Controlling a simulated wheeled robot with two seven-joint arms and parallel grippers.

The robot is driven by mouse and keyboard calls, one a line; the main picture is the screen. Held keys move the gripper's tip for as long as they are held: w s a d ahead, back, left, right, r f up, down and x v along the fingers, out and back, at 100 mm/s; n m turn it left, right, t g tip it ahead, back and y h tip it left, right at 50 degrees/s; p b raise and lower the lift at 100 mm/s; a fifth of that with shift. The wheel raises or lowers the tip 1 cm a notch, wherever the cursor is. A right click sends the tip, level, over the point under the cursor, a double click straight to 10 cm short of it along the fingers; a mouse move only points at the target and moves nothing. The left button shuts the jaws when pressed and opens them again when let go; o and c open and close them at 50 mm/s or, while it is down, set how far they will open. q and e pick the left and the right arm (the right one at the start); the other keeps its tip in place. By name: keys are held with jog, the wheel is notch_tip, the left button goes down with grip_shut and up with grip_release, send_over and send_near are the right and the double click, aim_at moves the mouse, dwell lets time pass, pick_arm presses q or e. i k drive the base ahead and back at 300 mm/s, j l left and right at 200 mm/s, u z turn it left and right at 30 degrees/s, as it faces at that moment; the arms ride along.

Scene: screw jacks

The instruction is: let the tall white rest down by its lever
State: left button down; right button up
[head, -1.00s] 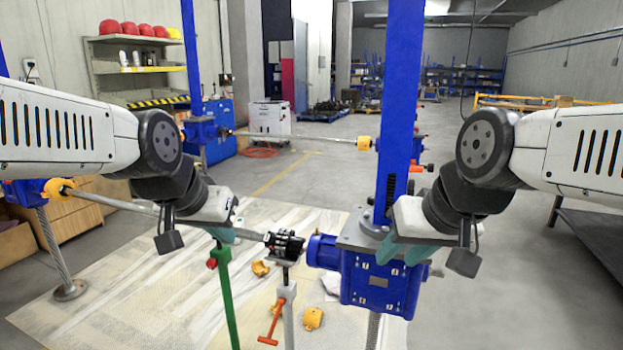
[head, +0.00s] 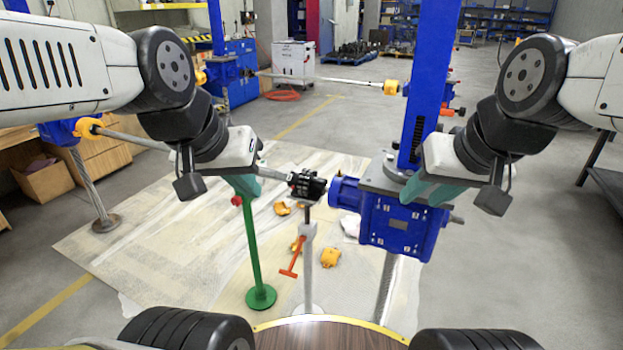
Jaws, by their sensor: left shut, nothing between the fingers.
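The tall white rest (head: 307,262) stands upright on the floor sheet in the head view, left of the blue gearbox. Its orange lever (head: 291,268) sticks out low on the left side of the post. A black coupling (head: 307,186) on the shaft is at the rest's top; I cannot tell whether they touch. My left gripper (head: 247,187) is shut and empty, above the green stand and left of the coupling, apart from the lever. My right gripper (head: 424,194) is in front of the upper right of the blue gearbox; its fingertips overlap and their gap is unclear.
The blue gearbox (head: 399,228) with its tall blue column stands to the right. A green stand (head: 255,255) with a red knob is left of the white rest. Yellow coupling pieces (head: 330,257) lie on the floor sheet (head: 150,245). Grey floor is open at right.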

aim_at(302, 239)
jog(key=j+z, duration=0.15)
jog(key=z, duration=0.15)
jog(key=i+j+z, duration=0.1)
jog(key=z, duration=0.25)
jog(key=j+z, duration=0.5)
jog(key=j, duration=1.2)
jog(key=k+j, duration=0.1)
jog(key=j, duration=0.8)
jog(key=k+l, duration=0.4)
jog(key=i+l+u, duration=0.15)
jog(key=i+u, duration=0.35)
jog(key=k+j+z, duration=0.1)
jog(key=z, duration=0.2)
